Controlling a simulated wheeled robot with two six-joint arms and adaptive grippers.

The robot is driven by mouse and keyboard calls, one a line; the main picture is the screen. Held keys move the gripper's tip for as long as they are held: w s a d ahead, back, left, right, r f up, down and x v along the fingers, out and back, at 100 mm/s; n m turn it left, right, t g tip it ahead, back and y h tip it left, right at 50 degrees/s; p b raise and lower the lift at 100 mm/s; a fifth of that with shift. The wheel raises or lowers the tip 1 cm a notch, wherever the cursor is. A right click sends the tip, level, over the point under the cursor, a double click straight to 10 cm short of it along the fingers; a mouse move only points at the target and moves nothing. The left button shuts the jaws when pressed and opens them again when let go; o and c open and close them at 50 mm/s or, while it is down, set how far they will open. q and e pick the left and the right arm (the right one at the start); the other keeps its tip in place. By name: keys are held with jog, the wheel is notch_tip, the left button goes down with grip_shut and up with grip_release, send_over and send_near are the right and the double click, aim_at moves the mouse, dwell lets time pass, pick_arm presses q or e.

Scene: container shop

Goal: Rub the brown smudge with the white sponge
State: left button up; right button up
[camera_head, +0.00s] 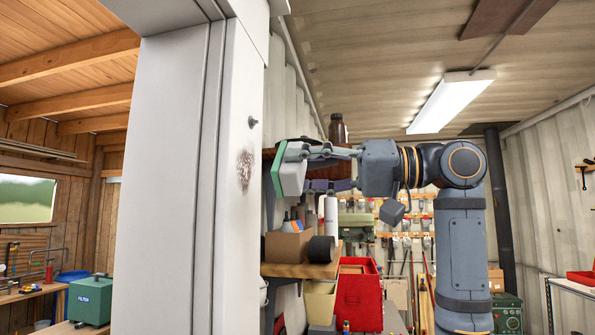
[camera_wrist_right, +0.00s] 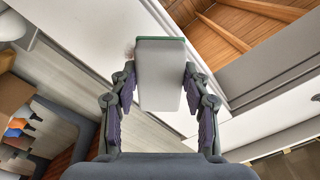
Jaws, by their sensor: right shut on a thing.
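The brown smudge (camera_head: 245,167) is on the narrow face of the white upright post (camera_head: 188,180), below a dark knob. My right gripper (camera_head: 300,168) is shut on the white sponge (camera_head: 291,178), which has a green layer on its side toward the post. The sponge is just right of the smudge in the head view, with a small gap in the picture. In the right wrist view the sponge (camera_wrist_right: 160,80) sits between the fingers of the gripper (camera_wrist_right: 160,90), and a bit of the smudge (camera_wrist_right: 129,50) shows at its upper left. My left gripper is not in view.
Behind the sponge, a wooden shelf (camera_head: 300,270) holds a cardboard box (camera_head: 288,245), a dark tape roll (camera_head: 321,249) and bottles. A dark jar (camera_head: 338,128) stands above. A red bin (camera_head: 359,296) is below. A dark knob (camera_head: 252,122) sticks out of the post above the smudge.

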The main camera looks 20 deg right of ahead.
jog(key=shift+w+a+r, duration=0.1)
jog(key=shift+a, duration=0.1)
jog(key=p+x, duration=0.1)
jog(key=x, duration=0.2)
jog(key=shift+w+a, duration=0.1)
jog(key=shift+x, duration=1)
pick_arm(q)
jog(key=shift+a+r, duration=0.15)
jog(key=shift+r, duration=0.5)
pick_arm(e)
jog(key=shift+w+a, duration=0.2)
jog(key=shift+a, duration=0.15)
jog(key=shift+w+a, duration=0.15)
